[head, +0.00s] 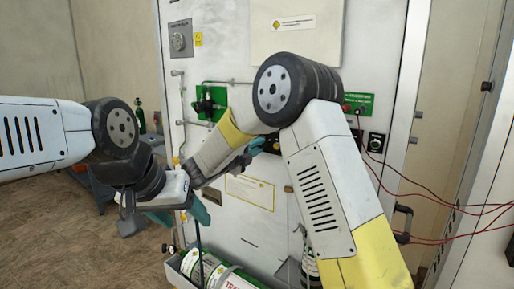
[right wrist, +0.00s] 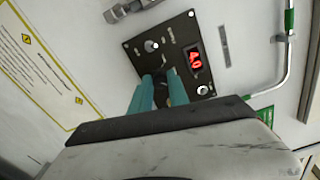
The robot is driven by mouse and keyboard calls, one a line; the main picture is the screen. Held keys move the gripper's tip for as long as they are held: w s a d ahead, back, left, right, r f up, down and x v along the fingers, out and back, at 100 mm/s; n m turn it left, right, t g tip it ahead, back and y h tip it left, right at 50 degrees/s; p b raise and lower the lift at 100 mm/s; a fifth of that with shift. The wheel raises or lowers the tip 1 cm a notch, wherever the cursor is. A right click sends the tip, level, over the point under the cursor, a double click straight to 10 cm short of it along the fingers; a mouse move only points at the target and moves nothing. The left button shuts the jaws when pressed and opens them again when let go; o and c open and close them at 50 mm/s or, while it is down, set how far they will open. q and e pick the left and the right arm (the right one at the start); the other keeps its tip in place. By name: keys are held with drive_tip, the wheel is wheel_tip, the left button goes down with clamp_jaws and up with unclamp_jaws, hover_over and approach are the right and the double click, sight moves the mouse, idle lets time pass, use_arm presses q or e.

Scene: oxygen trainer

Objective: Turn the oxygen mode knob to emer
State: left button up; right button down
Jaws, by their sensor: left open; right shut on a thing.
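A black control panel (right wrist: 165,55) shows in the right wrist view, tilted, with a small white knob (right wrist: 151,46) and a red display (right wrist: 196,58) reading 4.0. My right gripper (right wrist: 168,90) has its teal fingers at the panel's lower edge, shut on a dark knob mostly hidden between them. Its label and pointer setting cannot be read. In the head view my right gripper (head: 248,153) reaches the panel, which my right arm largely covers. My left gripper (head: 182,212) is open and empty, left of and below the right one, away from the panel.
A white cabinet wall carries a green panel (head: 211,103) with a black valve and a yellow-edged notice (head: 250,192). Red cables (head: 440,205) hang at the right. Green and white cylinders (head: 215,272) lie at the bottom. Open floor (head: 70,230) is at the left.

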drive_tip(key=shift+m, duration=0.8)
drive_tip(key=c, duration=1.3)
unclamp_jaws()
drive_tip(key=shift+o, duration=0.2)
drive_tip(key=shift+s, duration=0.1)
drive_tip(key=v, duration=0.7)
drive_tip(key=shift+s+a, duration=0.25)
drive_tip(key=shift+a, duration=0.05)
